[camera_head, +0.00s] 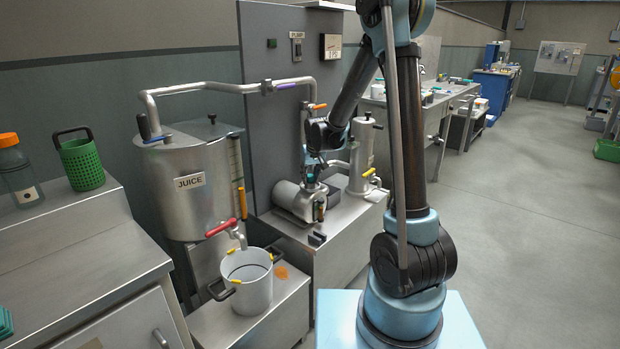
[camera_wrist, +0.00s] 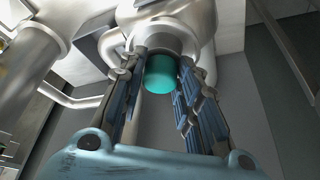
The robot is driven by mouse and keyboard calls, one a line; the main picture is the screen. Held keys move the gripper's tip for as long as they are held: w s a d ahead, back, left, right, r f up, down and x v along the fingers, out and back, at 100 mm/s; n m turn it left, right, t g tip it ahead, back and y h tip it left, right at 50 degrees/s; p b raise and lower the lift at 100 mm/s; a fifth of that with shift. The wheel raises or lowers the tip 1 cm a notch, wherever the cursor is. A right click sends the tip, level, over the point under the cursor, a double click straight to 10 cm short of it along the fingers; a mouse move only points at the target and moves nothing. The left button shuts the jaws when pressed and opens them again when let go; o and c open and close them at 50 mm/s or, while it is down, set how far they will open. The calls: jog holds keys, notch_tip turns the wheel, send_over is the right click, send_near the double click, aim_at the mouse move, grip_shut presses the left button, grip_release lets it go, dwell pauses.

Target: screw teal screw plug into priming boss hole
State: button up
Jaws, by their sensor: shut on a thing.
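The teal screw plug (camera_wrist: 160,76) shows in the wrist view as a short round cylinder between the two fingers of my gripper (camera_wrist: 163,68). My gripper is shut on it. Just beyond the plug is a round metal collar, apparently the priming boss (camera_wrist: 163,44), on the metal pump body. The plug lines up with the collar and looks close to it or touching; I cannot tell how far it is in, and the hole is hidden. In the head view my gripper (camera_head: 312,182) points down over the metal pump body (camera_head: 296,203) on the bench.
A steel JUICE tank (camera_head: 193,205) with a red-handled tap and a pot (camera_head: 247,288) below stand left of the pump. A grey panel (camera_head: 275,130) rises behind it. A metal cylinder (camera_head: 361,155) with a yellow lever stands just right. Pipes run close by.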

jog(key=shift+w, duration=0.1)
jog(key=shift+o, duration=0.2)
jog(key=shift+m+h, duration=0.3)
jog(key=shift+m, duration=0.6)
jog(key=shift+f+m+h, duration=0.1)
jog(key=shift+m+h, duration=0.3)
jog(key=shift+m, duration=0.5)
jog(key=shift+o, duration=0.2)
jog(key=shift+m+h, duration=0.4)
jog(key=shift+m, duration=0.4)
jog(key=o, duration=0.5)
jog(key=shift+c, duration=0.2)
